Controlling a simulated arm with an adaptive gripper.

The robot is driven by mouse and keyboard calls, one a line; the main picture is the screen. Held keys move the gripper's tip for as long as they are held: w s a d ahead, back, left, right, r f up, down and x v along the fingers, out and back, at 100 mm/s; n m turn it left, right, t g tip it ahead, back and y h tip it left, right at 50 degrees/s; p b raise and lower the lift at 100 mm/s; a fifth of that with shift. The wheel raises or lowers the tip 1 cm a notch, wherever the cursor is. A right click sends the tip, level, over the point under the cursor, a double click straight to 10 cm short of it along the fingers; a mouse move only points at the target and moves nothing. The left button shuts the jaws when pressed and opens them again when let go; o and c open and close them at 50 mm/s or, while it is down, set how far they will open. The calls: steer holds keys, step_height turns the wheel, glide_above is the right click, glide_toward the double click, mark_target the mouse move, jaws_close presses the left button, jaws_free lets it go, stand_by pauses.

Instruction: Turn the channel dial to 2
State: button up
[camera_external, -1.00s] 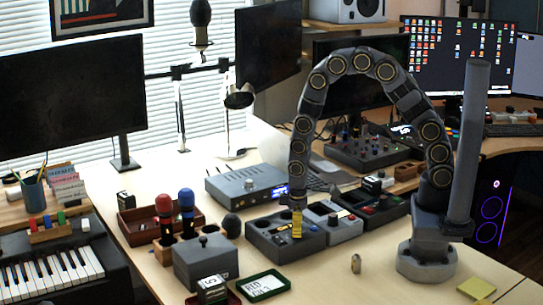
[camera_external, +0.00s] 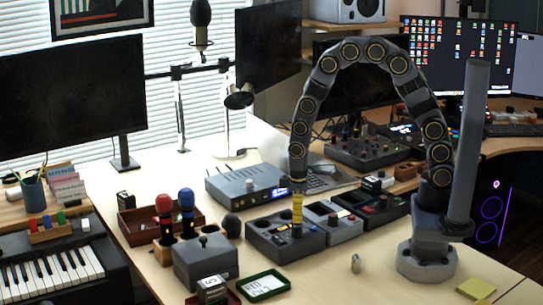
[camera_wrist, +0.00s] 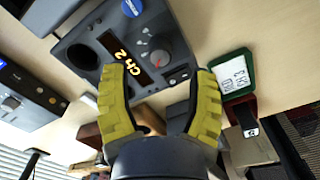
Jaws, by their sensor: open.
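The dark control box (camera_external: 270,246) with the channel dial stands on the table below my gripper. In the external view my gripper (camera_external: 297,232) points straight down over the box, and the dial is hard to make out there.
A green-rimmed tray with a written card (camera_external: 264,285) lies front left of the box. A grey lidded box (camera_external: 206,262) and red and blue microphones (camera_external: 186,200) stand to the left. Another control box (camera_external: 332,222) adjoins on the right.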

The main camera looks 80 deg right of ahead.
mark_target(298, 226)
step_height(298, 226, up, 7)
steer(key=shift+r, duration=0.15)
steer(key=shift+s, duration=0.1)
steer(key=s+r, duration=0.4)
steer(key=s, duration=0.3)
steer(key=s+r+m+g, duration=0.1)
steer(key=s+r, duration=0.3)
steer(key=s, duration=0.4)
steer(key=s+a+r, duration=0.1)
steer(key=s+r, duration=0.3)
steer(key=s, duration=0.3)
steer(key=shift+s+r+m+g, duration=0.15)
steer(key=shift+s+m+g, duration=0.15)
steer(key=shift+s+g, duration=0.1)
steer(key=shift+w, duration=0.1)
steer(key=o, duration=0.7)
steer(key=shift+w, duration=0.1)
steer(key=shift+o, duration=0.2)
steer(key=w+d+r+n+t, duration=0.1)
steer(key=w+d+r+n, duration=0.4)
steer(key=w, duration=0.2)
steer(key=w+d+r+n+t, duration=0.1)
steer(key=w+d+r+n, duration=0.35)
steer(key=w, duration=0.25)
step_height(298, 226, down, 10)
